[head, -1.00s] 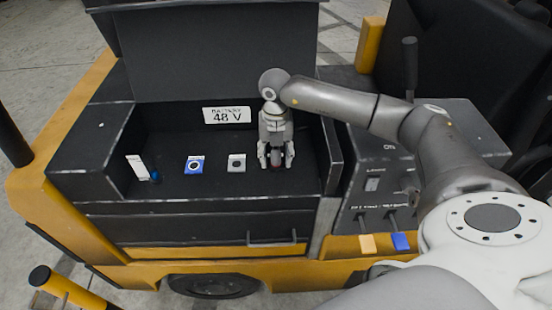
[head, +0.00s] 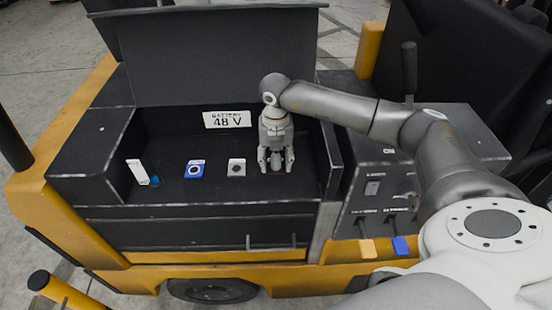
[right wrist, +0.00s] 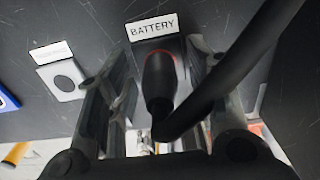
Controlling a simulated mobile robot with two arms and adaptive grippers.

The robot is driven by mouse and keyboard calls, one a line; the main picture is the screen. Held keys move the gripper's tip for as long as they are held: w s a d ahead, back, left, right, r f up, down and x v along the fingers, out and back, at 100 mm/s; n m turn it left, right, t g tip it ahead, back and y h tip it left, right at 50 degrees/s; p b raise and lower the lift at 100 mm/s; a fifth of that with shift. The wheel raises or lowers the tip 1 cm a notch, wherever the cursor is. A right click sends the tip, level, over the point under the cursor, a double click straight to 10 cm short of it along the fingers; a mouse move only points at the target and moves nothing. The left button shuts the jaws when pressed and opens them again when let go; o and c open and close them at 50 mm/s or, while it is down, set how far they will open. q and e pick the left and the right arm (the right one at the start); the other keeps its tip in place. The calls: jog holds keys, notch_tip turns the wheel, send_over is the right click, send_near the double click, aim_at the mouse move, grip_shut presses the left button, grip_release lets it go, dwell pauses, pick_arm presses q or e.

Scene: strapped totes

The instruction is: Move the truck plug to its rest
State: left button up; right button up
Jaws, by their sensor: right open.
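The truck plug (right wrist: 160,80) is a black plug with a red ring at its base. In the right wrist view it sits at a plate marked BATTERY, and a thick black cable (right wrist: 215,85) bends away from it. My right gripper (head: 276,169) is open, pointing down over the plug at the right of the truck's bay. In the right wrist view its fingers stand on both sides of the plug. In the head view the gripper mostly hides the plug. A grey plate with a round hole (head: 237,168) lies left of the gripper; which holder is the rest cannot be told. My left gripper is not in view.
A blue plate with a round mark (head: 195,170) and a white upright tag (head: 138,172) stand further left on the bay floor. The bay's right wall (head: 332,158) is close to my right gripper. A raised dark lid (head: 215,55) rises behind.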

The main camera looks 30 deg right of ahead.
jog(key=shift+c, duration=0.5)
grip_shut()
jog(key=shift+r, duration=0.15)
jog(key=shift+r+p, duration=1.75)
jog(key=shift+r, duration=1.1)
jog(key=shift+r+p, duration=1.7)
jog(key=shift+r, duration=1.3)
